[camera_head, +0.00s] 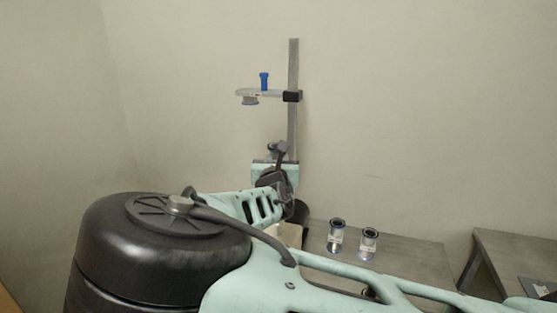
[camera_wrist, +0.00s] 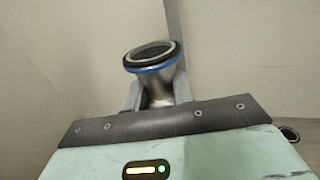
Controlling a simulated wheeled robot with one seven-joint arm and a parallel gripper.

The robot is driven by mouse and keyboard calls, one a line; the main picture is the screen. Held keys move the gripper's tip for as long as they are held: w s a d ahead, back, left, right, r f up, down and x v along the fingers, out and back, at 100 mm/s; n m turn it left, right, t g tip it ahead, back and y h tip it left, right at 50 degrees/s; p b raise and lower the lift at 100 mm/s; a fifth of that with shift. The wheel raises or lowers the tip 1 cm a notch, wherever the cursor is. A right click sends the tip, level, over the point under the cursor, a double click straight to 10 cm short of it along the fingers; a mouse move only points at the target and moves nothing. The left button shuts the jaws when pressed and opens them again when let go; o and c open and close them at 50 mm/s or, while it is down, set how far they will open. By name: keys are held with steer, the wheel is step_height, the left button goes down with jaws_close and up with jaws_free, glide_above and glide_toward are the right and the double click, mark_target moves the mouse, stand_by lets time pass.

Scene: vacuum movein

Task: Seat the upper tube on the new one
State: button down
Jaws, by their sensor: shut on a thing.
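My gripper (camera_wrist: 157,92) is shut on a silver tube (camera_wrist: 160,90) with a flared top, a black seal and a blue ring; the tube stands up between the fingers, slightly tilted in the wrist view. In the head view my gripper (camera_head: 278,150) points up in front of the lower part of a grey upright rail (camera_head: 293,65). Above it, a pale bracket (camera_head: 272,93) sticks out left from the rail. A blue knob (camera_head: 264,80) is on top of it, and a short grey flange with a blue rim (camera_head: 250,100) hangs beneath, apart from the held tube.
Two silver tubes with dark open tops, a left one (camera_head: 336,236) and a right one (camera_head: 368,243), stand on a grey table (camera_head: 412,262). A second grey table (camera_head: 510,255) is farther right. My arm hides the rail's foot and part of the first table.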

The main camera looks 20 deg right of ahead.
steer(key=shift+f+b, duration=2.05)
steer(key=shift+f, duration=0.8)
steer(key=shift+p, duration=0.45)
steer(key=shift+f+b, duration=0.35)
steer(key=shift+f, duration=0.2)
stand_by(0.3)
steer(key=c, duration=1.1)
jaws_free()
steer(key=shift+s, duration=0.15)
